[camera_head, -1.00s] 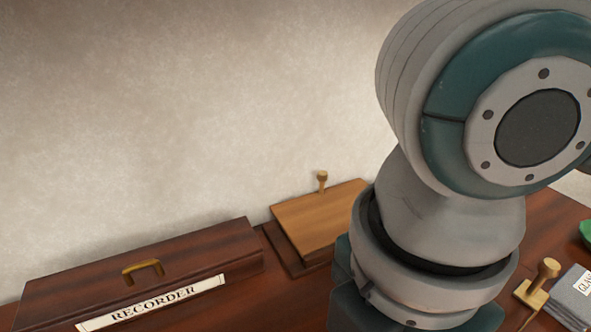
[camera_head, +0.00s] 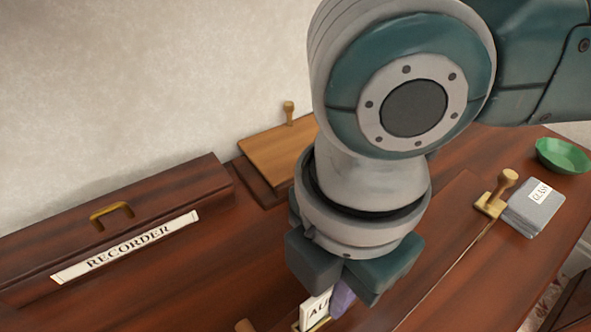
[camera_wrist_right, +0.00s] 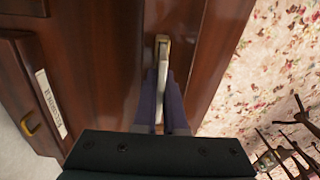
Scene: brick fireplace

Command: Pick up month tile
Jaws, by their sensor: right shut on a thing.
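The month tile (camera_head: 315,308) is a pale card with dark letters beginning "AU", low in the head view, partly hidden by my right gripper and cut by the letters' edge. My right gripper (camera_head: 340,300) points down over the desk and is shut on the tile. In the right wrist view the tile (camera_wrist_right: 162,78) shows edge-on as a thin pale strip between the purple fingers (camera_wrist_right: 161,105). A brass-coloured piece (camera_wrist_right: 162,42) is at the tile's far end; whether they touch I cannot tell. My left gripper is not in view.
A dark wooden box with a brass handle and a RECORDER label (camera_head: 125,247) stands at left. A lighter wooden board (camera_head: 265,155) with a knob lies behind my arm. At right are a wood-handled brass piece (camera_head: 493,200), a grey labelled stack (camera_head: 535,210) and a green bowl (camera_head: 563,155).

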